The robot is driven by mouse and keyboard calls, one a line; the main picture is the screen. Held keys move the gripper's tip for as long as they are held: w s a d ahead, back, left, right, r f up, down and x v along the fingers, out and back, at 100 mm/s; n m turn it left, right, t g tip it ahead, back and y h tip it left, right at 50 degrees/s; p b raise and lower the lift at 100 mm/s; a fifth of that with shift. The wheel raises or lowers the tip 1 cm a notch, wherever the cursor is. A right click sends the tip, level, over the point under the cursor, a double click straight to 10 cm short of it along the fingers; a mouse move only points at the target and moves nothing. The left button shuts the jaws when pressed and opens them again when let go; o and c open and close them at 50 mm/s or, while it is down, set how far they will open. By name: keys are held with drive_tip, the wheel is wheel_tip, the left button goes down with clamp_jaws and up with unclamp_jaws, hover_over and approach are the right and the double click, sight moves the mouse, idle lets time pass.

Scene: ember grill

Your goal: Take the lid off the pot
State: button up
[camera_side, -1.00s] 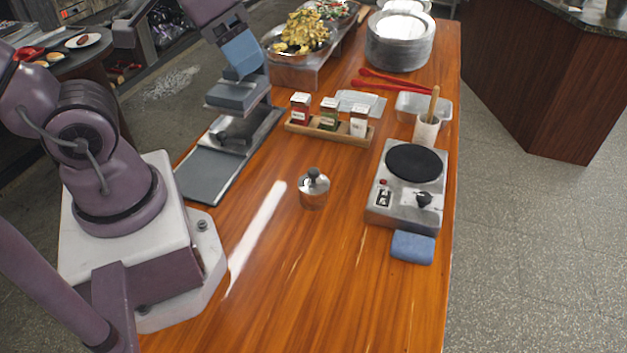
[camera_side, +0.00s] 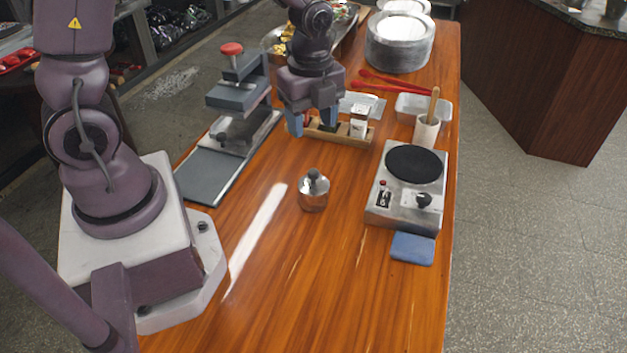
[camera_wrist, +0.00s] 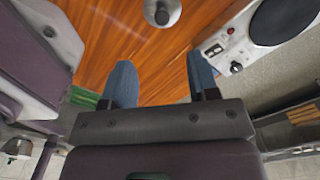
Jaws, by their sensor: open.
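The small metal pot (camera_side: 313,200) stands upright on the wooden table. Its lid (camera_side: 314,184) with a dark round knob sits on top of it. In the wrist view the lid (camera_wrist: 162,12) shows from above at the top edge, beyond my fingertips. My gripper (camera_side: 311,122) is open and empty, with blue fingers pointing down. In the side view it is above and behind the pot, in front of the spice rack, and apart from the pot. In the wrist view the two fingers (camera_wrist: 160,78) are spread wide with bare table between them.
A hot plate (camera_side: 407,187) stands to the right, with a blue cloth (camera_side: 412,248) in front. The wooden spice rack (camera_side: 345,134) is partly hidden by my gripper. A grey press (camera_side: 243,131) is at left. The table around the pot is clear.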

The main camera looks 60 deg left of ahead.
hover_over(314, 171)
drive_tip(key=f, duration=0.6)
drive_tip(key=shift+s+f, duration=0.25)
drive_tip(key=shift+f, duration=0.15)
drive_tip(key=shift+w+f, duration=0.2)
drive_tip(key=shift+f, duration=2.65)
drive_tip(key=c, duration=1)
drive_tip(key=shift+r, duration=0.15)
